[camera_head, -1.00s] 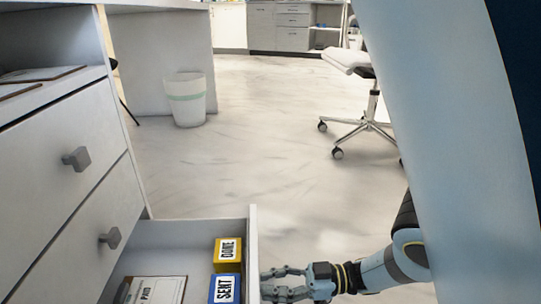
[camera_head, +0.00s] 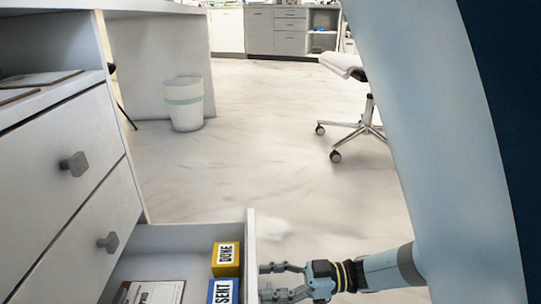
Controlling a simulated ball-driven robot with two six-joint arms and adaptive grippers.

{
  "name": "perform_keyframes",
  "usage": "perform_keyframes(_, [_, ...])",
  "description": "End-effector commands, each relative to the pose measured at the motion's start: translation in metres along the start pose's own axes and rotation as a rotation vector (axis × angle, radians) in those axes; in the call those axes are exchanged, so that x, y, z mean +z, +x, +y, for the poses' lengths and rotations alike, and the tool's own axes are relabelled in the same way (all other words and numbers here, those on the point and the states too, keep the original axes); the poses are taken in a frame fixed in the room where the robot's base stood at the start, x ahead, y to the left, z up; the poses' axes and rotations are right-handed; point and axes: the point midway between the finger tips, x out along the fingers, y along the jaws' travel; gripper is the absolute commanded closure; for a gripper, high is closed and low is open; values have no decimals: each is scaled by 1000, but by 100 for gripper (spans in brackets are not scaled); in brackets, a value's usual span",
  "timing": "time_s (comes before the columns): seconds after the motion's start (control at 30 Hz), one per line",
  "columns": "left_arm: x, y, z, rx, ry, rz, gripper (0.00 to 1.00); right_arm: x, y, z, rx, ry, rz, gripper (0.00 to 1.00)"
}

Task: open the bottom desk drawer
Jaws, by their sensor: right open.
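The bottom desk drawer (camera_head: 182,238) is pulled out at the lower left, and its inside shows. In it are a yellow box (camera_head: 226,259) marked DONE, a blue box (camera_head: 223,291) marked SENT, and a paper (camera_head: 154,292) on a board. My right gripper (camera_head: 264,281) is open and empty, with its fingertips close to the outer face of the drawer front (camera_head: 251,260). I cannot tell whether they touch it. The drawer's handle is hidden or out of frame. My left gripper is not in view.
Two closed drawers with grey knobs, an upper one (camera_head: 50,140) and a lower one (camera_head: 85,225), sit above the open one. A white bin (camera_head: 184,105) stands behind, and a wheeled chair (camera_head: 345,65) at the back right. The floor (camera_head: 270,150) between is clear.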

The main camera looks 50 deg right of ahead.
Motion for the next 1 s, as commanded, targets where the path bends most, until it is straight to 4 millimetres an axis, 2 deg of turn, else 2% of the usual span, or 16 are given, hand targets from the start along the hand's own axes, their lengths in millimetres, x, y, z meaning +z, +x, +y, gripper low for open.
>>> perform_keyframes(0.53, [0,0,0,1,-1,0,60,-76,0,-1,-1,-1,3,48])
perform_keyframes(0.7, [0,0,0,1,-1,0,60,-86,1,-1,0,0,4,48])
perform_keyframes(1.0, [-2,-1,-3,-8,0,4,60,-87,1,-1,0,1,5,48])
